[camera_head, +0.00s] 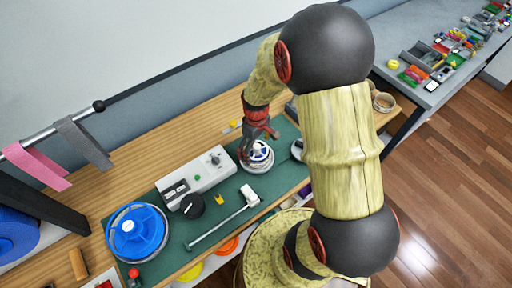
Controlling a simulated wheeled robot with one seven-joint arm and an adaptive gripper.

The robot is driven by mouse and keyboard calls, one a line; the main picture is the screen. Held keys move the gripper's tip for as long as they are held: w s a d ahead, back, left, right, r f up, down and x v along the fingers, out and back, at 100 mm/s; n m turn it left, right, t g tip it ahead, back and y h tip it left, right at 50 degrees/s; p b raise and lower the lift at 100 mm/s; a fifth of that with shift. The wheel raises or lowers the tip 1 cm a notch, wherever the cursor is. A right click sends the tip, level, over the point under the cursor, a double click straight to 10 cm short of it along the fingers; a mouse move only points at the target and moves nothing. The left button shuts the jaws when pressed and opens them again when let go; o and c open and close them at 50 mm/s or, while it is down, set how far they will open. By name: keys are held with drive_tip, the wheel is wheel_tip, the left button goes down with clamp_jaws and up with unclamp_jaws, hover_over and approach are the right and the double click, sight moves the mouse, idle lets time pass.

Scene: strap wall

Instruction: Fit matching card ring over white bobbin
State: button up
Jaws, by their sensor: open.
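My gripper (262,136) reaches down over the green mat, with its dark fingers spread just above a small white round piece with dark blue bands (258,157). This piece looks like a bobbin on a pale disc. I cannot tell whether the fingers touch it, and its top is partly hidden by them. Another pale disc (297,149) lies to its right, partly hidden by my arm. A tan ring-like piece (384,101) stands on the wooden bench at the right and could be a card ring. Its match to the bobbin cannot be told.
Pink and grey straps hang from a rail at left. Coloured discs show below the bench edge.

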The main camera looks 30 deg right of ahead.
idle(0.3)
wheel_tip(320, 180, up, 12)
idle(0.5)
idle(0.5)
drive_tip(key=shift+s+a+r+m+t+b, duration=0.65)
drive_tip(key=shift+s+a+r+t, duration=0.3)
drive_tip(key=shift+s+a+r, duration=1.3)
drive_tip(key=shift+s+a+r+m+t+b, duration=0.5)
drive_tip(key=shift+s+a+r+t+b, duration=0.35)
drive_tip(key=shift+s+a+r, duration=1.35)
drive_tip(key=shift+s+a+r+m+t+b, duration=0.6)
drive_tip(key=shift+s+a+r+t, duration=0.4)
drive_tip(key=shift+s+a+r, duration=1.25)
